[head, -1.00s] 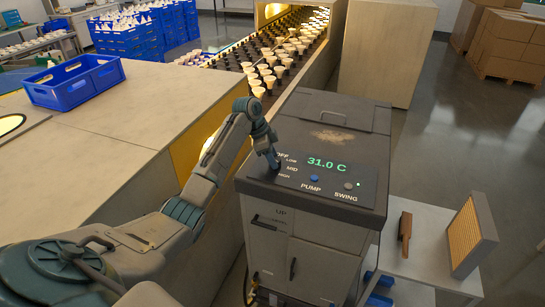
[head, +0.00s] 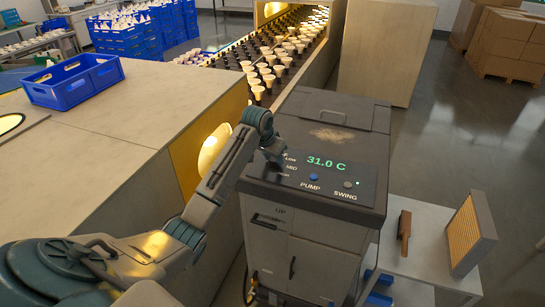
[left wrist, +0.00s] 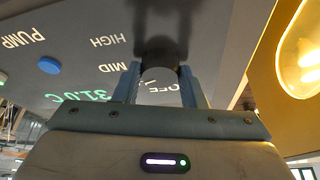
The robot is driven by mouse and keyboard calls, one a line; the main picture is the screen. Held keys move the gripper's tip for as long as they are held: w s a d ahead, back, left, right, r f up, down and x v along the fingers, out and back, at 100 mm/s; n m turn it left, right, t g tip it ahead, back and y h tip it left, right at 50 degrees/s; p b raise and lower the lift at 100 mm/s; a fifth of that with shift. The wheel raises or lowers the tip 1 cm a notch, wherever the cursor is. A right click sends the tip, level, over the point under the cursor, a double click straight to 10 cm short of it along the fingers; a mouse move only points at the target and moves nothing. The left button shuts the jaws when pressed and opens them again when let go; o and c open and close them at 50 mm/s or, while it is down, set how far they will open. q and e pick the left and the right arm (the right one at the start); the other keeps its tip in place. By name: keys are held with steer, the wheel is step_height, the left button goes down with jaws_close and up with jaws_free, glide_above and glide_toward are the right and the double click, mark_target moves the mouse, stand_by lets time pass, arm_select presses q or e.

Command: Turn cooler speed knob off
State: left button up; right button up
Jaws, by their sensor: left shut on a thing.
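The cooler (head: 315,215) is a grey cabinet with a dark control panel on its top. The panel's display (head: 326,163) reads 31.0 C in green. My left gripper (head: 273,155) points down at the panel's left end, shut on the speed knob, which it mostly hides in the head view. The OFF label is covered there; LOW and MID show, and HIGH is partly hidden. The knob's pointer cannot be made out. My right gripper is out of view.
A blue PUMP button (head: 314,177) and a SWING button (head: 348,184) sit right of the gripper. A conveyor of bulbs (head: 285,50) runs behind. A blue crate (head: 75,82) stands on the left counter. A side table (head: 425,240) holds a brush and a filter panel.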

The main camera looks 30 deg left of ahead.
arm_select(q)
steer(key=n, duration=0.2)
steer(key=n+y, duration=0.1)
steer(key=shift+w+d+n+y, duration=0.1)
steer(key=shift+d+n+y, duration=0.1)
steer(key=shift+n+y, duration=0.15)
steer(key=n+y, duration=0.1)
steer(key=n, duration=0.2)
steer(key=shift+d+n+g, duration=0.1)
steer(key=shift+n+g, duration=0.25)
steer(key=shift+g, duration=0.05)
steer(key=n, duration=0.2)
steer(key=n+g+y, duration=0.1)
steer(key=n, duration=0.1)
steer(key=shift+w+d+r+n+y, duration=0.1)
steer(key=shift+w+n+y, duration=0.15)
steer(key=shift+n, duration=0.15)
steer(key=shift+n+g, duration=0.5)
steer(key=shift+n, duration=0.5)
steer(key=o, duration=1)
